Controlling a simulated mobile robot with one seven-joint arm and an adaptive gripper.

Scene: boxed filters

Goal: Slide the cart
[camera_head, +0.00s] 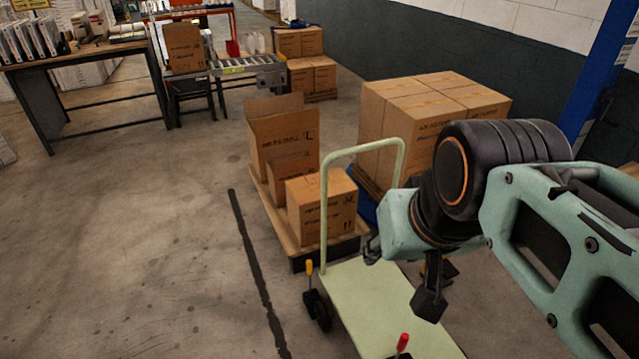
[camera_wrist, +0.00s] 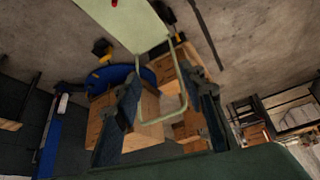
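The cart (camera_head: 385,309) is a low, pale green platform on dark wheels with an upright green tube handle (camera_head: 325,205). My gripper (camera_head: 402,277) hangs over the platform, beside the handle's right post, whose lower part it hides. In the wrist view, my gripper (camera_wrist: 168,92) is open, its two dark fingers well apart. The cart's handle (camera_wrist: 185,104) shows between the fingers, nearer the right one; I cannot tell whether it touches. The platform (camera_wrist: 123,25) shows at the top of the wrist view. No object is held.
A wooden pallet (camera_head: 280,217) with cardboard boxes (camera_head: 322,208) stands just behind the cart. A large box stack (camera_head: 430,110) stands at the back right. A workbench (camera_head: 75,57) and roller conveyor (camera_head: 240,68) are farther back. Open concrete floor (camera_head: 130,230) lies to the left.

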